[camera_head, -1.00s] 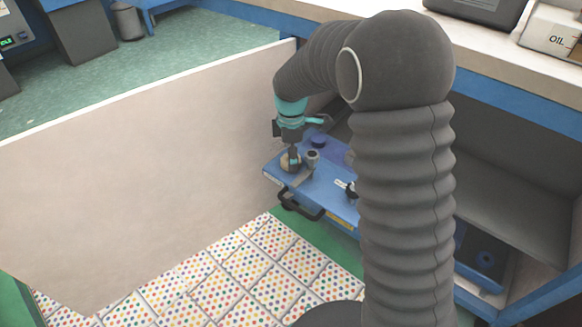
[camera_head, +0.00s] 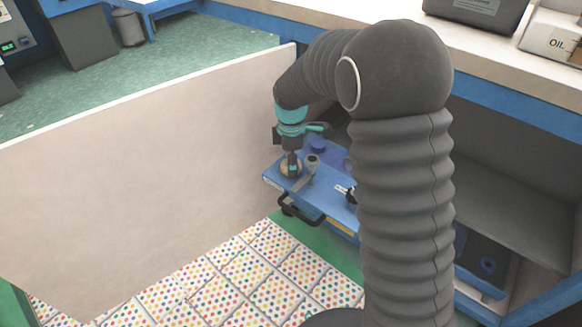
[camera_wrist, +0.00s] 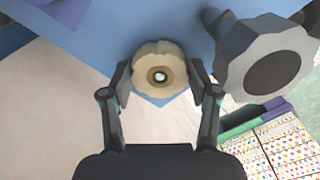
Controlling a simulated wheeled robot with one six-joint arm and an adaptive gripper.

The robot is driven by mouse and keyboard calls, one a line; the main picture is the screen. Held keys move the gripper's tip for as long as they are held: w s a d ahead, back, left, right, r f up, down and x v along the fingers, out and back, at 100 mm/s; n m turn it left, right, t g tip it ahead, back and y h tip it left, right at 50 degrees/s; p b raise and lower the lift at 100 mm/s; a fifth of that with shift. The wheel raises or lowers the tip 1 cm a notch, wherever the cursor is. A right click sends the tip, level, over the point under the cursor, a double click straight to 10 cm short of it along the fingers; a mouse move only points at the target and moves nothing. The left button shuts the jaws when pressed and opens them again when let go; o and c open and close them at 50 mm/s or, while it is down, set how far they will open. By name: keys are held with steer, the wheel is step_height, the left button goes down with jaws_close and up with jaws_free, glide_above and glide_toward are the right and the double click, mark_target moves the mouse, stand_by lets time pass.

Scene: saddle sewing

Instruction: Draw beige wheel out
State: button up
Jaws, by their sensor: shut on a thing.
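The beige wheel (camera_wrist: 159,52) is a scalloped disc with a metal centre, at the corner of the blue tray (camera_wrist: 95,38). My gripper (camera_wrist: 160,82) is shut on the beige wheel, with one finger on each side of its rim in the wrist view. In the head view my gripper (camera_head: 291,165) points down over the tray's left end, and the beige wheel (camera_head: 290,174) shows low around the fingertips. I cannot tell whether the wheel is clear of the tray surface.
A grey knobbed wheel (camera_wrist: 268,58) stands close to the right of my gripper; it also shows in the head view (camera_head: 312,162). A dark handle (camera_head: 302,212) hangs at the tray's front. A pale partition (camera_head: 150,170) stands close on the left.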

steer(key=shift+r+p, duration=1.2)
steer(key=shift+r, duration=0.5)
steer(key=shift+r+p, duration=1.1)
steer(key=shift+r, duration=0.85)
